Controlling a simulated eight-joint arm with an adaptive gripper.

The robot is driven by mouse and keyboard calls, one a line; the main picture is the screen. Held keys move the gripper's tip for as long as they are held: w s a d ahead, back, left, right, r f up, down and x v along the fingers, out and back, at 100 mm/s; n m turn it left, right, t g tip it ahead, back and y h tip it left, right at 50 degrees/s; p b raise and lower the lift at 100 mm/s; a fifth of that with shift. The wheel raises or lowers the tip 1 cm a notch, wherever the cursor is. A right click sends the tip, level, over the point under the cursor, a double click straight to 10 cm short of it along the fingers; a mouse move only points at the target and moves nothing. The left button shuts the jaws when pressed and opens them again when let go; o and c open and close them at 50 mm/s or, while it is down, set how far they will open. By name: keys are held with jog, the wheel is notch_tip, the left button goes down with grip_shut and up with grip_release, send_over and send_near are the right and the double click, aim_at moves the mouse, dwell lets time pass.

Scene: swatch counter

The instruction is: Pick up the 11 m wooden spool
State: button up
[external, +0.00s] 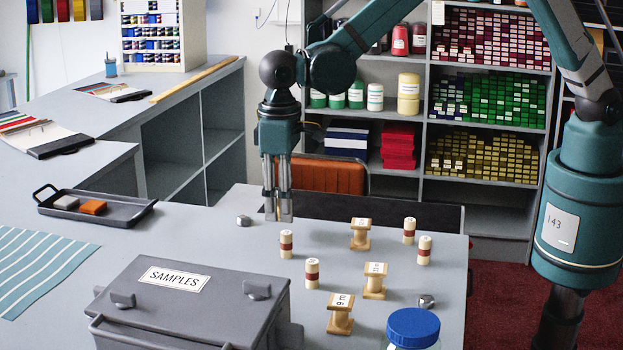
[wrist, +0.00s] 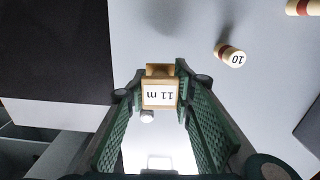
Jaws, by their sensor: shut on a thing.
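In the wrist view the 11 m wooden spool (wrist: 159,95) sits between the two green padded fingers of my gripper (wrist: 160,88), its white "11 m" label facing the camera. My gripper is shut on it. In the external view my gripper (external: 278,213) points straight down over the back left of the counter, and its fingers mostly hide the held spool. I cannot tell whether the spool touches the counter. Other wooden spools with white labels stand to the right: one at the back (external: 360,235), one in the middle (external: 375,282), one in front (external: 340,315).
Cream-and-red pegs stand nearby, one close to my gripper (external: 286,244); one marked 10 (wrist: 230,54) shows in the wrist view. A metal nut (external: 244,221) lies left of my gripper. The grey SAMPLES box (external: 190,300) and a blue-lidded jar (external: 413,328) stand in front.

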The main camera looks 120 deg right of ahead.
notch_tip(320, 180, up, 6)
jog(key=shift+r, duration=0.25)
dwell(0.7)
